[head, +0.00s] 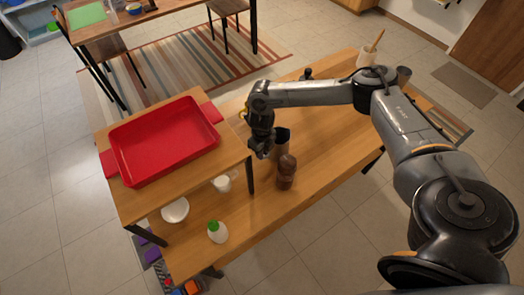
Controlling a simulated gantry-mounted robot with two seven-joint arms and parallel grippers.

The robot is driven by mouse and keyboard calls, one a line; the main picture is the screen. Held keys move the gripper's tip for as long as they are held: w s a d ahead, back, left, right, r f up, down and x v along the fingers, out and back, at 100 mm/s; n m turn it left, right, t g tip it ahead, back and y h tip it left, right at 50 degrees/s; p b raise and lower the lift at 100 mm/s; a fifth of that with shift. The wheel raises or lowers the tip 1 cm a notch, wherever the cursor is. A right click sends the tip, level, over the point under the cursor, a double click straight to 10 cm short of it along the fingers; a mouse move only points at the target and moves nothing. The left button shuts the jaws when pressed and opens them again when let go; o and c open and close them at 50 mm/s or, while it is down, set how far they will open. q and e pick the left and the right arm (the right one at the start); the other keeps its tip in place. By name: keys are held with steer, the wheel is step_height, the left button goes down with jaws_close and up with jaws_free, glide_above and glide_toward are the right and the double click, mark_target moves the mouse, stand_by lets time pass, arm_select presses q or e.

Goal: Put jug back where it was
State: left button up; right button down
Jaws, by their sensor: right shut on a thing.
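A dark jug-like vessel (283,137) is at my right gripper (262,150), over the wooden table (330,130). The right gripper points down and is shut on it, though the finger contact is small and partly hidden by the arm. I cannot tell whether the vessel's base touches the table. A brown rounded dispenser (287,172) stands just in front of it. My left gripper is not in view.
A red tray (128,180) sits on a raised wooden shelf (135,207) at left. Below are a white cup (222,183), white bowl (175,210) and green-capped bottle (217,232). A utensil holder (367,57) stands at the far end. Table right of the dispenser is clear.

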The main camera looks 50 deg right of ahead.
steer(key=shift+f, duration=0.1)
steer(key=c, duration=1.1)
jaws_free()
steer(key=shift+o, duration=0.2)
steer(key=shift+r, duration=0.25)
step_height(320, 180, up, 6)
steer(key=shift+w+r+b, duration=0.1)
steer(key=shift+r+b, duration=0.05)
steer(key=shift+b, duration=0.45)
step_height(320, 180, up, 4)
steer(key=shift+r+p, duration=0.1)
steer(key=shift+p, duration=0.5)
steer(key=shift+r, duration=0.65)
